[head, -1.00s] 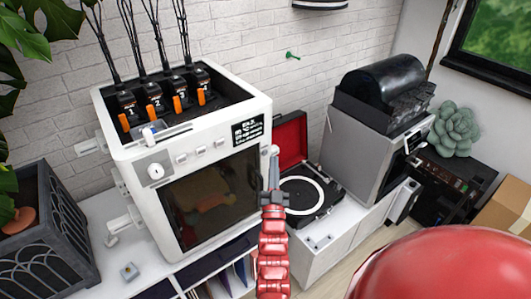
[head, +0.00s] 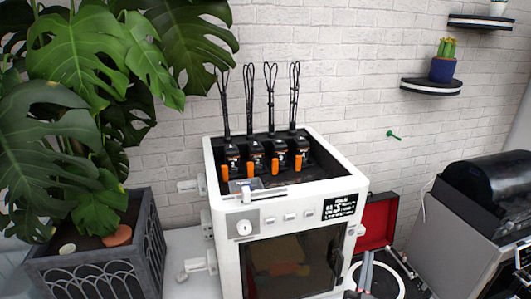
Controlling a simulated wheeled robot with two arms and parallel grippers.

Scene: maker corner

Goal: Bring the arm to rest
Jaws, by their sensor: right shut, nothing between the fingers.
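My right gripper (head: 365,271) shows only as slim grey fingers at the bottom edge of the head view, right of the white machine's door. It is shut and empty. The rest of my right arm is below the picture. My left gripper is not in view.
A white machine (head: 230,240) with a dark glass door and several cabled units on top stands in the middle. A record player with a red lid (head: 377,221) and a grey appliance (head: 455,225) are to the right. A large plant in a grey planter (head: 95,277) stands left.

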